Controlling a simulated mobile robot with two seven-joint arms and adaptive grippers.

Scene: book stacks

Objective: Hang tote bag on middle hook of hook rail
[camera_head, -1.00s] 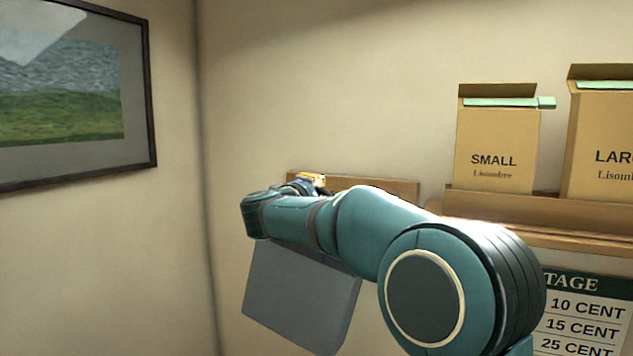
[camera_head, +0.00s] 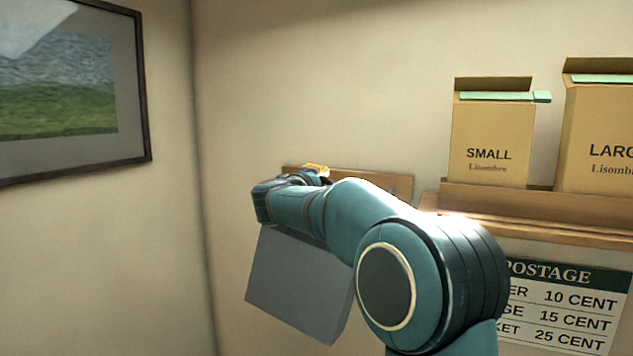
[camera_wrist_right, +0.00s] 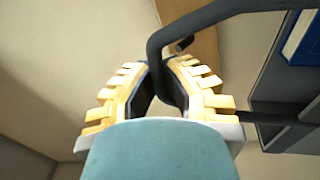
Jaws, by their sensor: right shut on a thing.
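The grey tote bag (camera_head: 300,285) hangs below my right forearm in the head view, in front of the wall. My right gripper (camera_wrist_right: 160,72) is shut on the bag's dark handle (camera_wrist_right: 205,18), which passes between its yellow fingers. In the head view only a bit of yellow finger (camera_head: 317,168) shows above my arm. The wooden hook rail (camera_head: 375,184) is on the wall just behind it, partly covered by my arm. The rail also shows in the wrist view (camera_wrist_right: 195,45), with a short dark stub beside the handle, perhaps a hook. Which hook it is, I cannot tell. My left gripper is out of view.
A wooden shelf (camera_head: 540,212) at the right carries a SMALL box (camera_head: 492,140) and a LARGE box (camera_head: 605,135). A postage sign (camera_head: 570,310) is below it. A framed picture (camera_head: 70,100) hangs on the left wall. The wall above the rail is clear.

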